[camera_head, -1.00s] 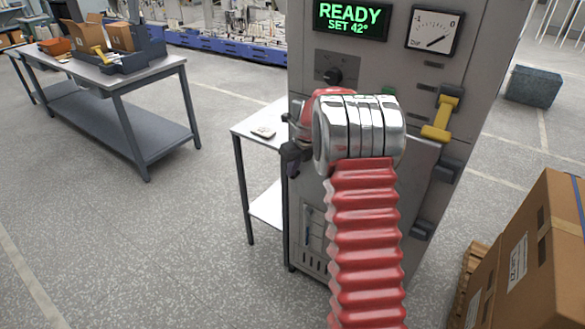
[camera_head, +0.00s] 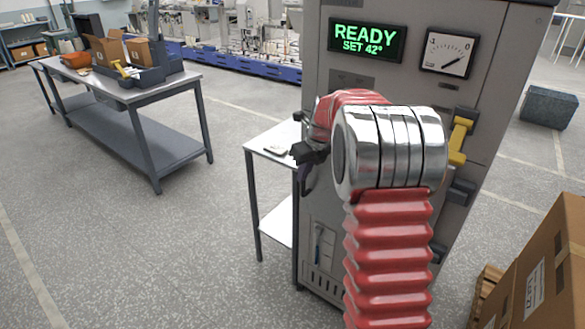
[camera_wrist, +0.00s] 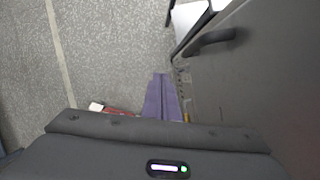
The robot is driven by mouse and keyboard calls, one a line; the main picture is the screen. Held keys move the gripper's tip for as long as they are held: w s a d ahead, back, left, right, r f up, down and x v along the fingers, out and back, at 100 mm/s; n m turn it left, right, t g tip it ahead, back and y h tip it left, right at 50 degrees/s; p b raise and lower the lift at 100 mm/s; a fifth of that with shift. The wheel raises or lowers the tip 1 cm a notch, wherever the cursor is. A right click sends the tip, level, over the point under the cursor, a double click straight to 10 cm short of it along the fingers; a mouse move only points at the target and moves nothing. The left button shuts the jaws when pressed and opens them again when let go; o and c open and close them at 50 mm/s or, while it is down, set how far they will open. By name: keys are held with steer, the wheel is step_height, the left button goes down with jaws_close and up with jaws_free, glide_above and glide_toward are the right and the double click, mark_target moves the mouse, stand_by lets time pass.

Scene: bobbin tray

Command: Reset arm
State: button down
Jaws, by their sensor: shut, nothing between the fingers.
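My arm is folded up in front of the grey cabinet (camera_head: 340,95), with a red ribbed sleeve and a silver joint in the middle of the head view. My gripper (camera_head: 304,182) hangs at the left of the joint, partly hidden by it, near the cabinet's left edge and the small white table. In the wrist view the purple fingers of my gripper (camera_wrist: 161,82) lie together, shut and empty, pointing down over the speckled floor beside a dark cabinet side. I cannot tell whether they touch the cabinet.
The cabinet has a green READY display (camera_head: 367,41), a dial (camera_head: 449,53) and a yellow handle (camera_head: 460,138). A small white table (camera_head: 268,142) stands close at its left. A workbench (camera_head: 165,88) with boxes stands far left; a cardboard box (camera_head: 545,270) is at right. Left floor is clear.

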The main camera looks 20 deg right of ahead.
steer(key=s+a+f+n+g, duration=0.1)
steer(key=s+f+n, duration=0.25)
steer(key=n, duration=0.55)
steer(key=s+a+r+n, duration=0.4)
steer(key=s+a+n, duration=0.3)
steer(key=s, duration=0.4)
steer(key=s+a+r+n+t, duration=0.1)
steer(key=s+a+r+n, duration=0.3)
steer(key=s+a+n, duration=0.3)
steer(key=s+a+r+n+t, duration=0.1)
steer(key=s+a+r+n, duration=0.3)
steer(key=s+a+n, duration=0.3)
steer(key=s+n, duration=0.4)
steer(key=s, duration=0.3)
steer(key=shift+s+r+h, duration=0.25)
steer(key=shift+s+h, duration=0.05)
steer(key=shift+h, duration=0.1)
steer(key=c, duration=2.5)
jaws_free()
steer(key=shift+c, duration=0.2)
